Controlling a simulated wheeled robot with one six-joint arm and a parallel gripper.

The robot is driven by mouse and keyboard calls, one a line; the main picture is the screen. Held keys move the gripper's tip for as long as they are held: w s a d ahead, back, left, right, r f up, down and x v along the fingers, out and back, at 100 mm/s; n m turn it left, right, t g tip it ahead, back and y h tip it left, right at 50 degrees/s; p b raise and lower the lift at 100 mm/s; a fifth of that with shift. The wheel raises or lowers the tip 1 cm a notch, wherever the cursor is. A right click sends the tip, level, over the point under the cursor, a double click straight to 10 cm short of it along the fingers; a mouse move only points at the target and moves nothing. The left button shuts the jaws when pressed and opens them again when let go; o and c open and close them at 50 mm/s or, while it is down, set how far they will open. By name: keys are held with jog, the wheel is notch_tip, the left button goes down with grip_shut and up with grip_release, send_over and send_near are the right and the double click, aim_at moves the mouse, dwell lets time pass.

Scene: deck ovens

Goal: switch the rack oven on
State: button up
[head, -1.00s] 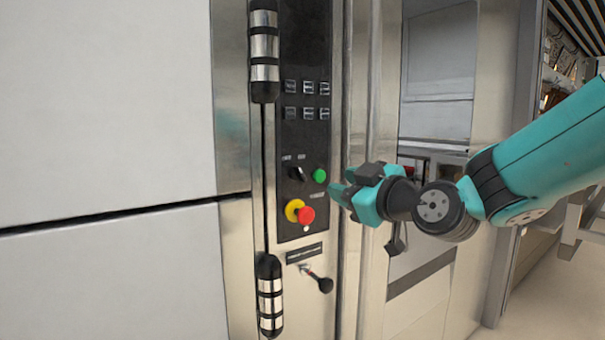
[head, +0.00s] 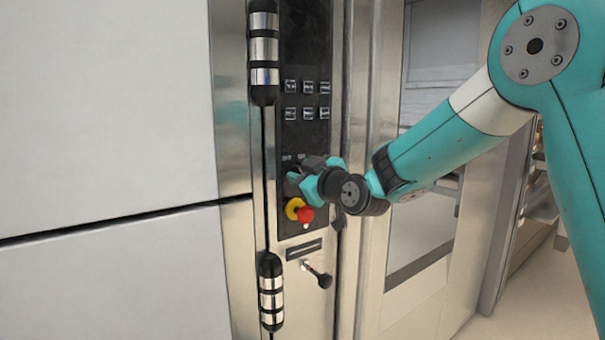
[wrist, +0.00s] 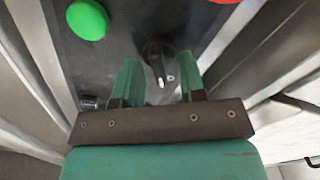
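The oven's black control panel (head: 305,128) stands upright in the head view. My gripper (head: 297,177) is in front of its lower part and hides the black rotary switch and the green button there. In the wrist view the black rotary switch (wrist: 158,52), with a white pointer mark, lies between the two teal fingers of my gripper (wrist: 159,68). The fingers are open, with gaps visible beside the switch. I cannot tell whether they touch the panel. The green button (wrist: 88,19) is at the upper left of the wrist view.
A red emergency stop button (head: 306,213) with a yellow collar sits just below my gripper. Below it is a small black-knobbed lever (head: 320,278). A vertical handle with black and steel grips (head: 264,50) runs along the panel's left side.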

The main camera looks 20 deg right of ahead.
grip_shut()
jog(key=shift+m, duration=0.4)
jog(key=m+b, duration=0.2)
jog(key=m, duration=0.2)
jog(key=shift+d+m, duration=0.1)
jog(key=shift+m, duration=0.2)
jog(key=m+b, duration=0.1)
jog(key=m, duration=0.5)
jog(key=shift+d+b, duration=0.1)
jog(key=shift+b, duration=0.2)
jog(key=shift+m, duration=0.4)
grip_release()
